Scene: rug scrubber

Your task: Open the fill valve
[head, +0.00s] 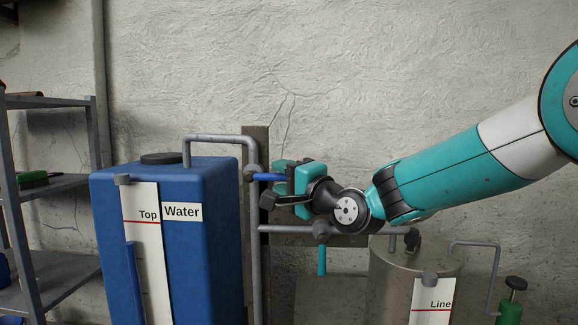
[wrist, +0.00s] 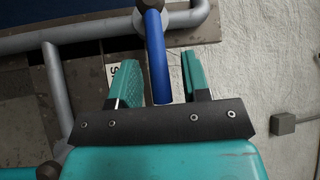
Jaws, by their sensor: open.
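A valve with a blue lever (head: 267,177) sits on the grey pipe just right of the blue water tank. The lever points right, toward my gripper. My gripper (head: 279,182) is open in front of the valve, with its fingers around the lever's end. In the wrist view the blue lever (wrist: 157,58) runs between the two teal fingers of my gripper (wrist: 159,75), with a gap on both sides. The valve body (wrist: 150,6) is at the top edge. No label naming the fill valve is readable.
The blue tank (head: 222,250) marked "Water" stands at left. A teal lever (head: 321,260) hangs from a second valve below my gripper. A grey tank (head: 390,280) stands at right, with a green bottle (head: 511,313) beside it. A shelf (head: 60,185) stands at far left.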

